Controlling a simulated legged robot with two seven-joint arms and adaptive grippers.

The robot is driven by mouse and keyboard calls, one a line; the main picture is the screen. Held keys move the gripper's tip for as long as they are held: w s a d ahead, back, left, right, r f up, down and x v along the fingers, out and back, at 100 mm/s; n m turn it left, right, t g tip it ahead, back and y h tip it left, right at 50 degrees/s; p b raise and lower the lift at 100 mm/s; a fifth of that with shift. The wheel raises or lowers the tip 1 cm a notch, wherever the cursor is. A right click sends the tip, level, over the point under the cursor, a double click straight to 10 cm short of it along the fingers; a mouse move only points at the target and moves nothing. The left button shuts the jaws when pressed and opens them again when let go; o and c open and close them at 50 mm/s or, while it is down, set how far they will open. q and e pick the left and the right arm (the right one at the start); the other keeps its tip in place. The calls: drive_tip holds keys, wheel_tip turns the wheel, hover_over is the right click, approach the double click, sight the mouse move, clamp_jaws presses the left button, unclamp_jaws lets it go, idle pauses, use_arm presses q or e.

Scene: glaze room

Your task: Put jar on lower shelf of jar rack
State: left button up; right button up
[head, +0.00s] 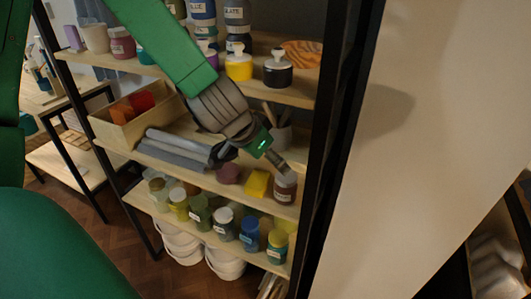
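The jar rack (318,130) is a black-framed unit with pale wooden shelves. A jar with reddish-brown contents and a pale label (285,188) is upright at the right end of the middle shelf (150,157). My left gripper (277,161) reaches down from the upper left, its fingertips at the top of this jar. I cannot tell whether they are closed on its lid. The lower shelf (143,203) holds a row of several jars, among them olive, green, grey, blue and yellow-green ones (277,246). My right gripper is not in view.
A yellow sponge (257,183) and a mauve one (229,173) lie left of the jar. A brush pot (281,138), folded grey cloths (175,147) and a wooden box (118,128) share that shelf. Pump bottles (278,70) stand above. White buckets (224,263) are below.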

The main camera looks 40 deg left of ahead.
use_arm(q)
drive_tip(key=s+f+g+y, duration=0.1)
drive_tip(key=s+f+g, duration=0.1)
drive_tip(key=s+f, duration=0.55)
drive_tip(key=s+f+g+y, duration=0.15)
drive_tip(key=s+f, duration=0.25)
drive_tip(key=f, duration=0.6)
drive_tip(key=s+d+f+n+g+h, duration=0.1)
drive_tip(key=s+d+f, duration=0.25)
drive_tip(key=s, duration=0.25)
drive_tip(key=s+d+f+g, duration=0.1)
drive_tip(key=s+d+f, duration=0.1)
drive_tip(key=s+f, duration=0.35)
wheel_tip(320, 180, down, 10)
drive_tip(key=b, duration=1)
drive_tip(key=shift+s+a+r+b, duration=0.2)
drive_tip(key=shift+s+r+b, duration=0.05)
drive_tip(key=shift+s+b, duration=0.15)
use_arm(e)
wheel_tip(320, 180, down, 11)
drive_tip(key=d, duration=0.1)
